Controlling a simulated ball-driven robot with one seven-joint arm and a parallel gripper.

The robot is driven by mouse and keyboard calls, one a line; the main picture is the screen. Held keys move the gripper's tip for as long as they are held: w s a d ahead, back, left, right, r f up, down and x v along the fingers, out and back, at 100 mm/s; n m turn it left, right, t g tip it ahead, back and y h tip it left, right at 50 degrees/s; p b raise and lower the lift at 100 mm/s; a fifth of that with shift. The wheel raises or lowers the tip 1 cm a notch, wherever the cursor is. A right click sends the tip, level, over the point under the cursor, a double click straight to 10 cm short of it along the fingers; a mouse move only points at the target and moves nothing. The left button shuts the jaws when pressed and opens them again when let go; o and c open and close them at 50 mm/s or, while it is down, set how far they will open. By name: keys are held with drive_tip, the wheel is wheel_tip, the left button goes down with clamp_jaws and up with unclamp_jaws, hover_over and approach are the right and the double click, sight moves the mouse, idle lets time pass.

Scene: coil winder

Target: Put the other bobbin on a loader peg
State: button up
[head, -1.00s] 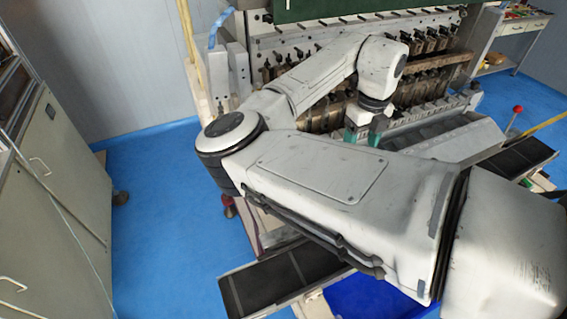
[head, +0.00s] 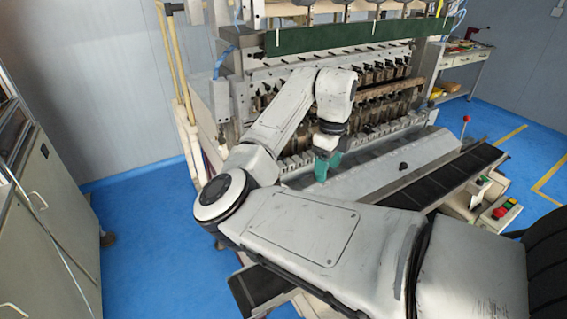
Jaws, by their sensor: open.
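My gripper (head: 327,167), with teal fingers, points down in front of the coil winder (head: 245,72). It is open, and I see nothing between its fingers. It hangs over the near side of a row of small pale blocks (head: 388,130), close to the sloped grey metal plate (head: 350,180). Whether these blocks carry the loader pegs I cannot tell. A small dark round thing (head: 403,166) sits on the plate, right of my gripper; it is too small to tell whether it is a bobbin. My arm hides the left part of the loader.
A black belt-like strip (head: 440,180) runs along the plate's front. A lever with a red knob (head: 466,119) and a control box with a red button (head: 499,212) stand at the right. A grey cabinet (head: 40,190) is at the left. Blue floor (head: 140,210) is clear between.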

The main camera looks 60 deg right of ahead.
drive_tip(key=w+a+n, duration=0.3)
drive_tip(key=w+n, duration=0.7)
drive_tip(key=n, duration=0.1)
drive_tip(key=shift+w+r, duration=0.2)
drive_tip(key=shift+w, duration=0.1)
